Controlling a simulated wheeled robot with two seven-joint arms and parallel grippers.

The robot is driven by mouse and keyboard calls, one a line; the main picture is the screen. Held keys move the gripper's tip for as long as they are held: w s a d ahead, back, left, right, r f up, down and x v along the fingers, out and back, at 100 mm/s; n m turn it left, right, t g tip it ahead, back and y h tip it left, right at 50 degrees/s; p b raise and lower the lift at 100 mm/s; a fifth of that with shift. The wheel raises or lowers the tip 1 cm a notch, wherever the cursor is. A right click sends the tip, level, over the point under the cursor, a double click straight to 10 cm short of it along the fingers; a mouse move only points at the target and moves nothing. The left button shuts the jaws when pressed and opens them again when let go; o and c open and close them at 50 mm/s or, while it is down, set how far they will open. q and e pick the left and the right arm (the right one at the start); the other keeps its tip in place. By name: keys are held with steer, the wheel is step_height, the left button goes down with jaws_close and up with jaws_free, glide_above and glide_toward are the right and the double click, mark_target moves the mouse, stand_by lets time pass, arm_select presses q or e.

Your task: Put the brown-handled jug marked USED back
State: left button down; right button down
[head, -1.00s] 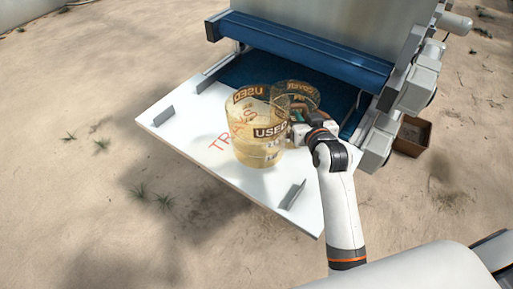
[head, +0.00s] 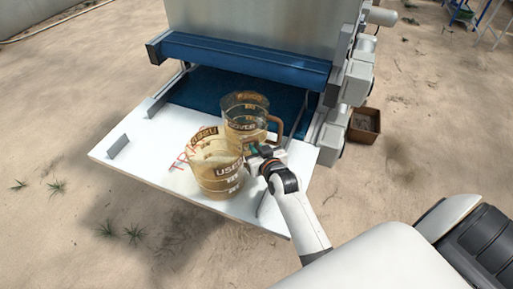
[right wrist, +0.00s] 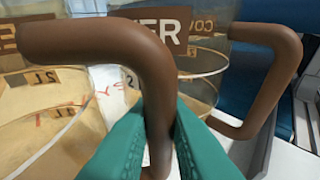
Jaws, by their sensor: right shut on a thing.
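The brown-handled jug marked USED (head: 217,181) is clear, with yellowish contents, and looks upright over the white board. I cannot tell whether its base touches the board. My right gripper (head: 258,154) is at its right side. In the right wrist view, the green fingertips (right wrist: 155,140) are shut on its brown handle (right wrist: 95,42). A second brown-handled jug (head: 243,118), its label partly reading "OVER", stands just behind it. That jug's handle (right wrist: 284,75) shows at the right of the right wrist view. My left gripper is out of view.
The white board (head: 125,170) has red lettering, partly hidden by the USED jug, and small upright brackets. It adjoins the machine's blue belt (head: 200,90) under a blue bar (head: 240,62). A brown box (head: 365,126) sits on the sand at right. The board's left part is clear.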

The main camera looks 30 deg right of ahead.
steer(key=shift+f, duration=0.1)
steer(key=c, duration=1.4)
jaws_free()
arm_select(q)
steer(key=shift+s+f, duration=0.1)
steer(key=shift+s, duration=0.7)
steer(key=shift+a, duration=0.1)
arm_select(e)
steer(key=shift+r, duration=0.2)
arm_select(q)
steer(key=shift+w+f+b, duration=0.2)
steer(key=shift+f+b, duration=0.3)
steer(key=shift+b, duration=0.05)
arm_select(e)
steer(key=v, duration=1.2)
steer(key=shift+f, duration=0.15)
steer(key=shift+f, duration=0.1)
